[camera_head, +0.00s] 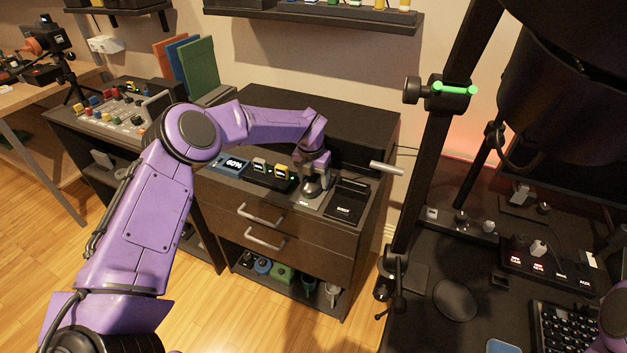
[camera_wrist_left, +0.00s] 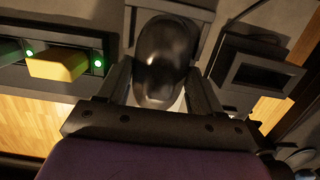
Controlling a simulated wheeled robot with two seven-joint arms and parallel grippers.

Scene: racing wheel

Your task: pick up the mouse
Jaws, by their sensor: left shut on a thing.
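The mouse (camera_wrist_left: 166,58) is black, rounded and glossy in the left wrist view. In the head view the mouse (camera_head: 311,188) is small and dark on top of the brown drawer cabinet (camera_head: 262,216), beside a black box-like tray. My left gripper (camera_head: 314,172) reaches down over it from above. In the left wrist view the fingers of my left gripper (camera_wrist_left: 160,88) stand on either side of the mouse, shut on it. Whether the mouse touches the surface or is slightly raised, I cannot tell. My right gripper is out of view; only a purple piece of that arm shows at the lower right edge.
Left of the mouse are a charging dock (camera_head: 268,176) with a yellow block (camera_wrist_left: 57,66) and a blue display (camera_head: 231,165). The black tray (camera_head: 347,199) stands close on the right. A dark rig post (camera_head: 430,150) rises further right. A wall shelf (camera_head: 320,20) hangs above.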

